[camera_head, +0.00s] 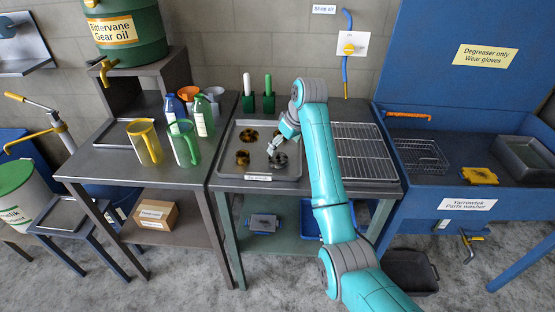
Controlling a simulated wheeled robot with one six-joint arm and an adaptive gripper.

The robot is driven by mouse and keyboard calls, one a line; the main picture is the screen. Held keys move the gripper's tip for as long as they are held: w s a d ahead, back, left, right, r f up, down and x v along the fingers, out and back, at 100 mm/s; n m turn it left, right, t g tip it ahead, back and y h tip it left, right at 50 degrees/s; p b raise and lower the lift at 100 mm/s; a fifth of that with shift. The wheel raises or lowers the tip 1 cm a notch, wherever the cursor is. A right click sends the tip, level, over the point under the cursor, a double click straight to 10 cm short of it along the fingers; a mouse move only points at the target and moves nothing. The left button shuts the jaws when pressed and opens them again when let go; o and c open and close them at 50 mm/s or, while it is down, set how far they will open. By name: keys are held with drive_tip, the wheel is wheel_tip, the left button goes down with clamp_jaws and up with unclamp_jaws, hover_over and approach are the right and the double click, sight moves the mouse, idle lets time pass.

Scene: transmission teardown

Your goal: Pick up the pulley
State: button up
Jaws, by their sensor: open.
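My gripper (273,149) is open and points down over the grey metal tray (230,165) on the middle bench. A dark grey round part with holes (281,160), which looks like the pulley, lies in the right of the tray. My gripper is just above or beside this part; I cannot tell whether it touches it. Two brownish round parts, one at the back (249,135) and one at the left (243,157), lie apart in the same tray. My arm hides the area right of the tray.
A wire drying rack (365,150) fills the bench's right side. Green holders with handled tools (268,101) stand behind the tray. Jugs (145,143) and bottles stand on the left bench. A blue parts washer (520,197) is at right.

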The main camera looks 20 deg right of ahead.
sight(278, 158)
drive_tip(key=shift+x, duration=3.5)
drive_tip(key=shift+s, duration=0.15)
drive_tip(key=c, duration=1.7)
